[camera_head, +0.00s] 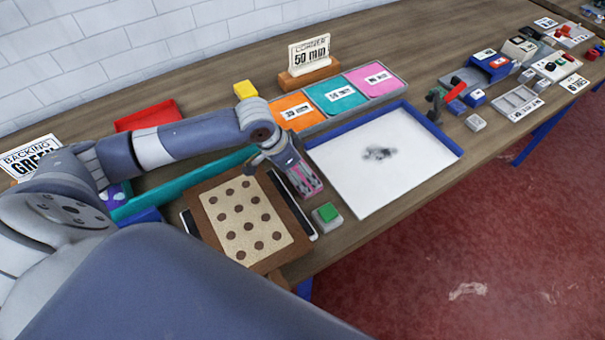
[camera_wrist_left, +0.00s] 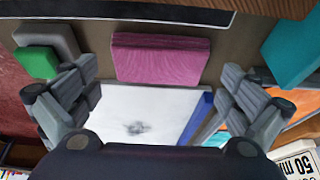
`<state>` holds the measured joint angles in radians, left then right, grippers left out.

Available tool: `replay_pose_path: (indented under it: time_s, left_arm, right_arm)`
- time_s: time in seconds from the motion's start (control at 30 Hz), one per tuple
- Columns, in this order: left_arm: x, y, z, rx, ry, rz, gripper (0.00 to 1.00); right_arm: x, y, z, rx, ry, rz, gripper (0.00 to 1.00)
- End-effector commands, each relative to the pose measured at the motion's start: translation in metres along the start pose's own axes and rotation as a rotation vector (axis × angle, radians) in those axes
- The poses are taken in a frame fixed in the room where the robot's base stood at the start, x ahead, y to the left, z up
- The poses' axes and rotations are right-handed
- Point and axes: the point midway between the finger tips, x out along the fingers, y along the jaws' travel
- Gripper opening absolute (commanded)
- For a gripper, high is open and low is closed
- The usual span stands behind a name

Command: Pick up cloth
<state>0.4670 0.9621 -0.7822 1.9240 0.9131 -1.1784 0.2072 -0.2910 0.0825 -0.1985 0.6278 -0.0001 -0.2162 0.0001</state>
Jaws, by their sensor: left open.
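The cloth appears to be the folded pink pad (camera_wrist_left: 160,58), with a streaked magenta face. In the left wrist view it lies on the wooden table beyond the fingertips, between the two fingers' lines. In the head view a little pink (camera_head: 311,187) shows around my left gripper's fingers, which hide most of it. My left gripper (camera_head: 305,186) is open and points down over the pad; in the left wrist view (camera_wrist_left: 157,85) its fingers are spread wide with nothing between them. I cannot tell the exact height gap. My right gripper is not in view.
A white tray (camera_head: 420,150) with blue edges and a dark smudge lies right of the gripper. A green-topped block (camera_head: 327,213) stands close in front. A dotted board (camera_head: 208,215) lies left. Orange, teal and pink trays (camera_head: 336,95) sit behind. Bare wood (camera_head: 350,235) shows in front.

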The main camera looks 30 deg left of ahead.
Motion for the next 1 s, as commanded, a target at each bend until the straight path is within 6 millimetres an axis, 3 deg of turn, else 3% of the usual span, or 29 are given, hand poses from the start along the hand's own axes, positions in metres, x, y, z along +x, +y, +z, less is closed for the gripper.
replay_pose_path:
  time_s: [0.2, 0.43, 0.47, 0.6, 1.0]
  left_arm:
    - [0.022, 0.000, 0.000, 0.000, 0.000, 0.000, 1.00]
    - [0.024, 0.000, 0.000, 0.001, 0.001, -0.001, 1.00]
    - [0.024, 0.000, 0.000, 0.001, 0.001, -0.001, 0.98]
    - [0.024, 0.000, 0.000, 0.001, 0.001, -0.001, 0.68]
    - [0.019, -0.001, -0.003, 0.001, 0.003, -0.002, 0.68]
  right_arm:
    - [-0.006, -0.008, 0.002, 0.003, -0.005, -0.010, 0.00]
    - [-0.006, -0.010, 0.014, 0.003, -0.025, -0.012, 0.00]
    - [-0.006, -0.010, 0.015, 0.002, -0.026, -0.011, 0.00]
    - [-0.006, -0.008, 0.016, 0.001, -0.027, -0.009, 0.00]
    - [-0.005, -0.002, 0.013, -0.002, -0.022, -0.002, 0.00]
